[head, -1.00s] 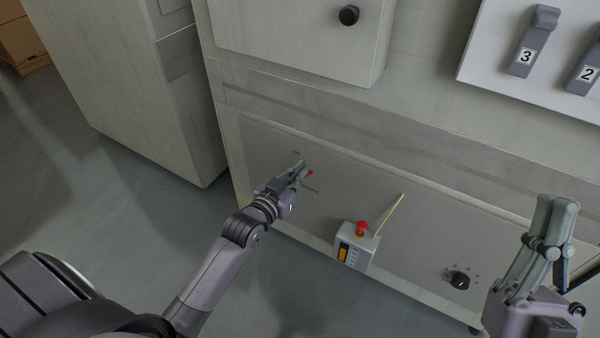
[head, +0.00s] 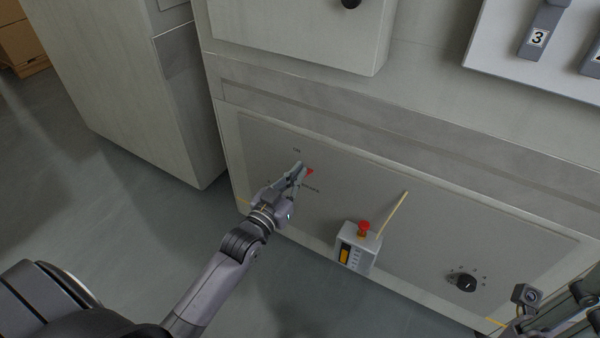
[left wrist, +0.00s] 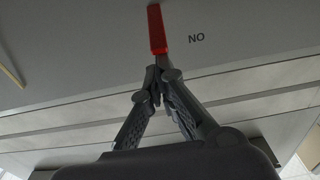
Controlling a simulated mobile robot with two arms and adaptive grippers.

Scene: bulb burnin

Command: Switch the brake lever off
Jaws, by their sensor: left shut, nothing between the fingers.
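The red brake lever (head: 309,171) sits on the grey lower panel of the cabinet, partly hidden by my left gripper in the head view. In the left wrist view the red lever (left wrist: 157,30) runs from the top edge down to my fingertips, beside upside-down ON lettering (left wrist: 196,39). My left gripper (head: 299,168) is shut and empty, its tips at the lever's near end; in the left wrist view (left wrist: 161,64) they seem to meet it, but I cannot tell if they touch. My right gripper is only partly in view at the lower right, its fingers unclear.
A grey control box (head: 357,250) with a red button (head: 363,228) stands out from the panel, a thin yellowish stick (head: 392,215) beside it. A black knob (head: 466,283) is at the right. A numbered switch board (head: 510,50) is above. Open floor lies left.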

